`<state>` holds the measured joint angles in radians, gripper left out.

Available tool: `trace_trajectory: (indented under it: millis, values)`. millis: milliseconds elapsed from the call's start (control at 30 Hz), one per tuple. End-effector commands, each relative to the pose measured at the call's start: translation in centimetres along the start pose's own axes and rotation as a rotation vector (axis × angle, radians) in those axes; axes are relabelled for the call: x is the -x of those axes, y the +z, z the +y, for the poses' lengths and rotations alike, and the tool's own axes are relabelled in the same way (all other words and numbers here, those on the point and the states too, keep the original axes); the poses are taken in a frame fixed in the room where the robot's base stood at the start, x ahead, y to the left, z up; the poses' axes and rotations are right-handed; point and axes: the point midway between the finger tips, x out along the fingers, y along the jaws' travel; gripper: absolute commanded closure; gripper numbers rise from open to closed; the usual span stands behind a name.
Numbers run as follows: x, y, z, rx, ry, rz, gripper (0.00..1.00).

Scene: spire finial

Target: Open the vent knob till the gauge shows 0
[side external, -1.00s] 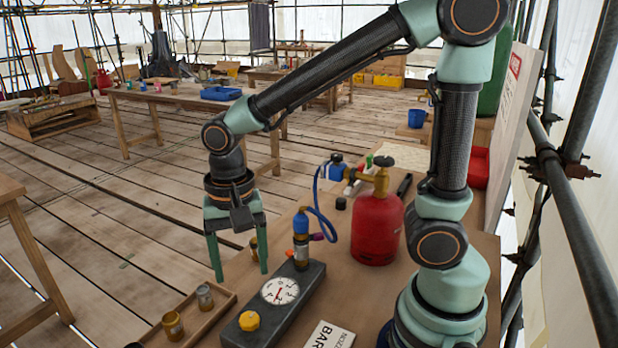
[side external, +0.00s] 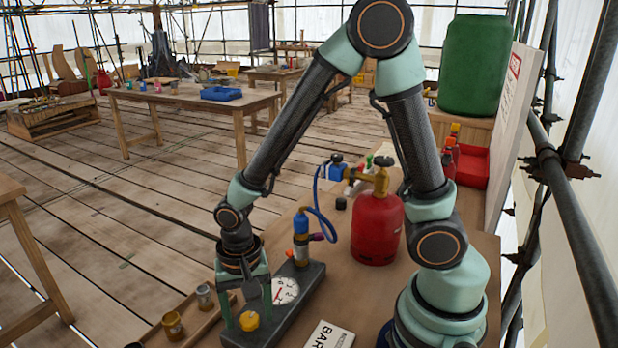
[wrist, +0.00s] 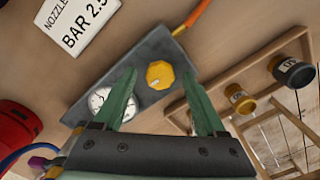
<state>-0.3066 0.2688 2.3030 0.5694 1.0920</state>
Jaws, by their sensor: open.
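The yellow vent knob (side external: 249,320) sits on the near end of a dark grey block (side external: 290,318). It also shows in the wrist view (wrist: 160,75) with a pale mark on its face. In the wrist view the fingertips (wrist: 165,95) lie on either side of the knob, with gaps between; contact cannot be seen.
A red gas bottle (side external: 376,228) with a blue hose (side external: 325,222) stands behind the block. A wooden tray (side external: 190,318) with small jars lies left of the block. A white card (side external: 328,336) reading "BAR" lies to the right.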

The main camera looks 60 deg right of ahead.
Motion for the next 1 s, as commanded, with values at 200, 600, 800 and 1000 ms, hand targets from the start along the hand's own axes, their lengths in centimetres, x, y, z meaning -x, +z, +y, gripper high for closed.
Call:
trace_trajectory:
  millis: [200,600,800,1000]
  values:
    - [0.02,0.0,0.01,0.0,0.0,0.0,0.53]
    - [0.05,0.0,0.01,0.018,0.001,0.0,1.0]
    - [0.06,0.0,0.01,0.1,0.001,0.0,1.0]
    - [0.07,0.0,0.0,0.252,0.001,-0.001,1.0]
